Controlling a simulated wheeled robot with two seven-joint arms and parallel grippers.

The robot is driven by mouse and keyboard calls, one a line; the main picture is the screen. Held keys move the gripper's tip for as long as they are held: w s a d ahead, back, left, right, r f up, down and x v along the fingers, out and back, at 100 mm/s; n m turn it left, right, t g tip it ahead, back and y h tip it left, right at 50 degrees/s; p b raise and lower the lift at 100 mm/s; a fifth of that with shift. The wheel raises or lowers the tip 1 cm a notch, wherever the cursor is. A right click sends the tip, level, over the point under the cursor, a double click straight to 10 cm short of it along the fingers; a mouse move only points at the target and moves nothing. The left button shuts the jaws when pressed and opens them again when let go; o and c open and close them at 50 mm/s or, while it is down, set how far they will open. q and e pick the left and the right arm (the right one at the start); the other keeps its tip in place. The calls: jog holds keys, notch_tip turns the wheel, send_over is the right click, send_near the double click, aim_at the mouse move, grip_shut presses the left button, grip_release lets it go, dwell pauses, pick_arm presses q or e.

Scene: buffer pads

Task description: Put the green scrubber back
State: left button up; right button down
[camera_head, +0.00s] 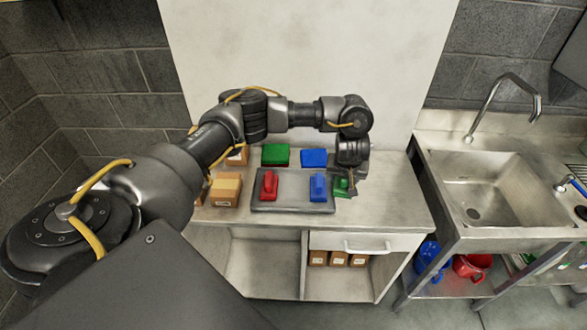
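On the tray are a red scrubber (268,186) at the left and a blue scrubber (318,187) at the right. Behind the tray lie a green pad (275,154) and a blue pad (314,158). My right gripper is not in view.
Cardboard boxes (225,189) stand left of the tray, partly behind my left arm. The counter (390,205) is clear at its right end. A steel sink (490,185) with a tap adjoins on the right. Blue and red containers (472,266) sit below the sink.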

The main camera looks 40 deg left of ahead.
pick_arm(q)
jog(key=a+n, duration=0.2)
jog(key=a, duration=0.2)
jog(key=b, duration=0.8)
send_near(294, 186)
jog(key=shift+w+d+f+y, duration=0.15)
jog(key=shift+w+f, duration=0.2)
jog(key=shift+w, duration=0.25)
jog(key=shift+w+d+f+y, duration=0.2)
jog(key=shift+w+f, duration=0.15)
jog(key=shift+w, duration=0.25)
jog(key=shift+a+f, duration=0.25)
jog(key=shift+f, duration=0.05)
jog(key=shift+a+f, duration=0.1)
jog(key=shift+a, duration=0.25)
jog(key=f+b, duration=0.3)
jog(key=shift+a+f, duration=0.2)
jog(key=shift+f, duration=0.1)
jog(key=shift+r, duration=0.1)
jog(key=shift+s, duration=0.1)
